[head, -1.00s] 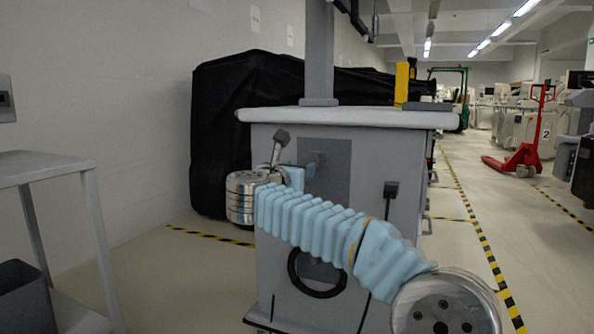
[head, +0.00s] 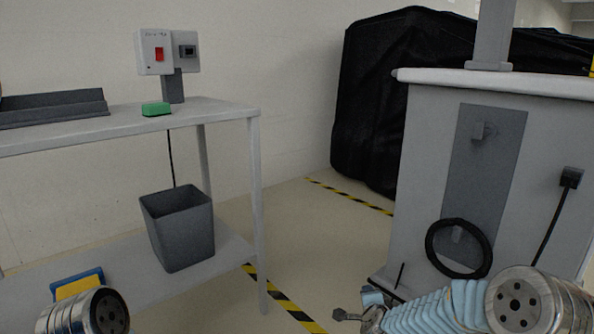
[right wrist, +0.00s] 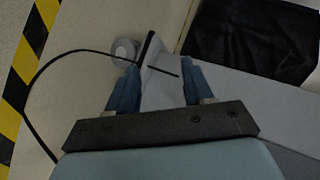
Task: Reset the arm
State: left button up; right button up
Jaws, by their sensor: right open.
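My right arm, in a pale blue ribbed sleeve, enters the head view at the bottom right, low in front of the grey cart (head: 425,150). A small grey end part shows at the bottom edge there; its jaws are hard to make out. In the right wrist view my right gripper (right wrist: 160,75) has its two blue fingers well apart, with nothing held between them. A pale grey surface and a thin dark cable (right wrist: 70,54) show beyond them. Only a metal joint of my left arm shows at the bottom left of the head view; the left gripper is out of sight.
A grey table (head: 225,112) stands at left, bearing a switch box (head: 154,52), a green block (head: 156,109) and a dark tray (head: 50,108). A grey bin (head: 180,230) sits on its lower shelf. A black-covered object (head: 375,110) stands behind. Floor between is clear.

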jog(key=s+a+f+n+g+y, duration=0.35)
jog(key=s+f+n, duration=0.25)
jog(key=s+f, duration=0.5)
jog(key=s+a+f+n+g+y, duration=0.15)
jog(key=s+f+n+g, duration=0.35)
jog(key=s, duration=0.7)
jog(key=s+a+f+n+g, duration=0.2)
jog(key=s+f+n+g, duration=0.15)
jog(key=s+f, duration=0.6)
notch_tip(320, 180, up, 19)
jog(key=s+a+p, duration=0.1)
jog(key=s+p, duration=0.1)
jog(key=p, duration=1.5)
jog(key=shift+y+p, duration=0.35)
jog(key=shift+y, duration=0.05)
jog(key=shift+s+n, duration=0.1)
jog(key=shift+n, duration=0.15)
